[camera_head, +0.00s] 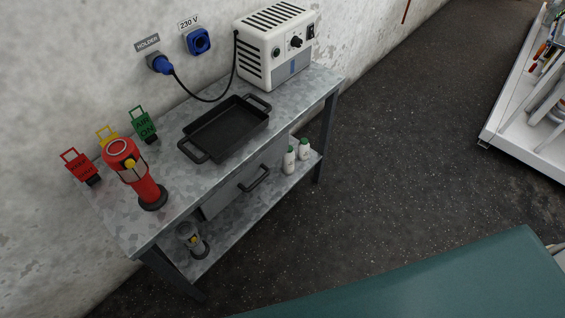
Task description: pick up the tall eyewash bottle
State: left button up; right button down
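Two white bottles with green caps stand upright side by side on the lower shelf (240,220) of the metal workbench, near its right end. The left bottle (289,161) is nearer to me and looks slightly taller, but from this steep angle I cannot be sure. The right bottle (304,150) stands just behind it, close to the bench leg. Neither of my grippers is in view.
The bench top (172,176) above the bottles holds a black tray (226,130), a red lamp (133,170) and a white power unit (275,45). A drawer (245,180) hangs left of the bottles. A teal surface (440,280) fills the lower right; dark floor between is clear.

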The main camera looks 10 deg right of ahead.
aim_at(288, 159)
jog(key=i+l+u, duration=0.1)
jog(key=l+u, duration=0.15)
jog(key=u, duration=0.25)
jog(key=l+u, duration=0.25)
jog(key=u, duration=0.25)
jog(key=l+u, duration=0.2)
jog(key=l, duration=0.45)
jog(key=l+u, duration=0.15)
jog(key=l, duration=0.45)
jog(key=k+l+u, duration=0.2)
jog(key=l, duration=0.45)
jog(key=l+u, duration=0.2)
jog(key=l, duration=0.45)
